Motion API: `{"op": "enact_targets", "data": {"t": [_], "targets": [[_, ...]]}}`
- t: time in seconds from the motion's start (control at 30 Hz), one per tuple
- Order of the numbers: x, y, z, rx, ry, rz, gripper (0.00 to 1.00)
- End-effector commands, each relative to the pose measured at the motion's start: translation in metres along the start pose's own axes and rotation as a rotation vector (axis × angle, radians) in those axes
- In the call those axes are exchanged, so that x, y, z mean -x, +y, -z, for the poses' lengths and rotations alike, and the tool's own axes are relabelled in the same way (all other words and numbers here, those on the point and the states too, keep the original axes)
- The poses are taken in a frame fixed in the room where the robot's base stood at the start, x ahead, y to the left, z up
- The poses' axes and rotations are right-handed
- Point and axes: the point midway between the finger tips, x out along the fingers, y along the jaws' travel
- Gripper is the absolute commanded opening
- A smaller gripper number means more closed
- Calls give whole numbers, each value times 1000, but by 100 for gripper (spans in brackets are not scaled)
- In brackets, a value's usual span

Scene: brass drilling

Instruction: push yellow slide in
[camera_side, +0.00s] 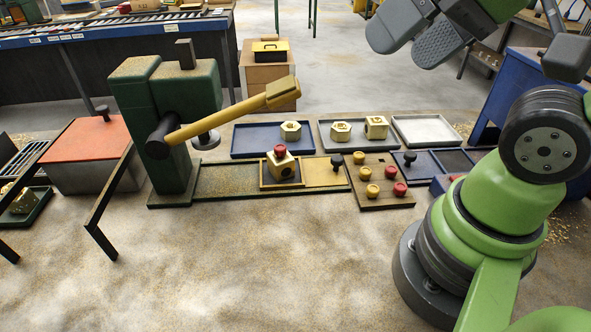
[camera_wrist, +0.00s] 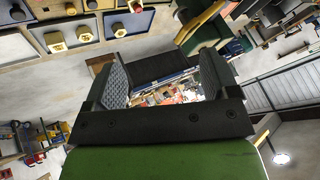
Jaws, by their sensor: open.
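The yellow slide (camera_side: 322,173) lies flat on the bench fixture, with a black knob (camera_side: 336,160) standing at its right end. Its framed left part holds a brass block (camera_side: 284,168) with a red plug on top and a dark round hole in its side. My gripper (camera_side: 418,36) is high at the upper right of the side view, well above and apart from the slide. In the wrist view its two grey pads (camera_wrist: 162,84) stand wide apart with nothing held between them.
A green drill press (camera_side: 172,130) with a yellow lever (camera_side: 225,115) stands left of the slide, over an empty green track. A wooden plug rack (camera_side: 378,180) sits right of it, beside a blue slide (camera_side: 425,160). Trays with brass parts (camera_side: 290,140) lie behind. The floor in front is clear.

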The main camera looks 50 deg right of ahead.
Motion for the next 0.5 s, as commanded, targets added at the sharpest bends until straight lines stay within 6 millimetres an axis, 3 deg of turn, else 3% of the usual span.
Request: {"op": "enact_targets", "data": {"t": [0.23, 0.33, 0.5], "targets": [[0, 0, 0, 0, 0, 0, 81], [1, -1, 1, 1, 1, 1, 58], [20, -9, 13, 1, 6, 3, 54]]}}
